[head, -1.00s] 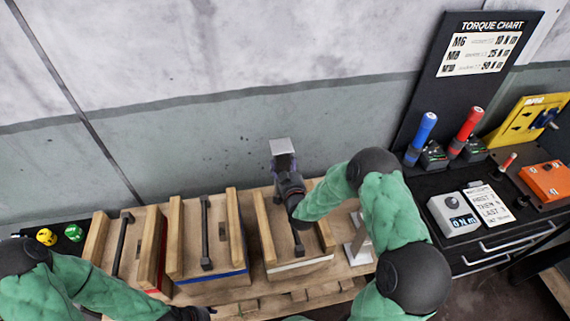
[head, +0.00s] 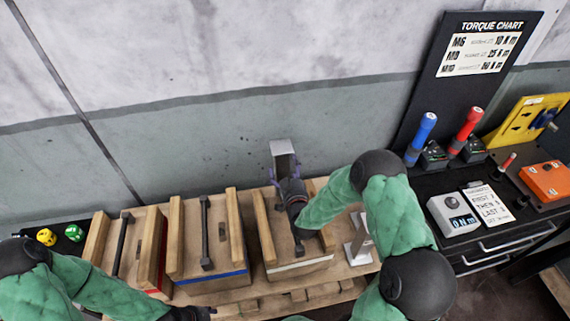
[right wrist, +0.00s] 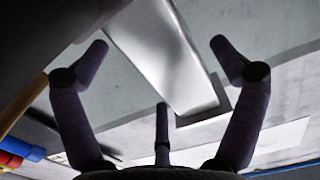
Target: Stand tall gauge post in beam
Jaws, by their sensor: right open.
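A grey, square-sided metal post (head: 283,151), which looks like the tall gauge post, stands upright against the wall side, behind the pale-striped crate. My right gripper (head: 288,177) is at its near side, with the fingers spread. In the right wrist view the fingers (right wrist: 159,45) are open, and the post (right wrist: 165,58) shows between and beyond them. I cannot tell whether they touch it. The post's foot is hidden in the head view. A second pale metal stand (head: 357,246) is right of the crates. I cannot tell which part is the beam. My left gripper (head: 190,313) is cut off by the bottom edge.
Wooden crates with dark bars stand in a row: red-striped (head: 152,258), blue-striped (head: 225,280) and pale-striped (head: 300,267). A yellow and a green ball (head: 73,233) lie at far left. A black tool cart (head: 480,243) with drivers and a torque chart is at right.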

